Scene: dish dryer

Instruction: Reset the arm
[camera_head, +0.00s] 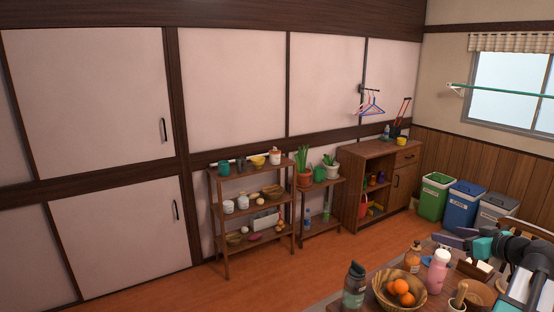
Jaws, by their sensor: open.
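My gripper (456,236) is in the lower right of the head view, at the end of my black and teal arm. Its fingers point left, and it is open with nothing seen between them. It is above the far part of the dining table (340,301), just beyond a pink bottle (437,270) in the picture. The exact gap between gripper and table cannot be told.
On the table are a dark bottle (354,286), a wooden bowl (381,294) with oranges (401,286), an amber bottle (413,257) and a mortar (457,303). A shelf rack (228,270), cabinet (400,187) and bins (436,198) line the walls. Floor (240,292) at left is clear.

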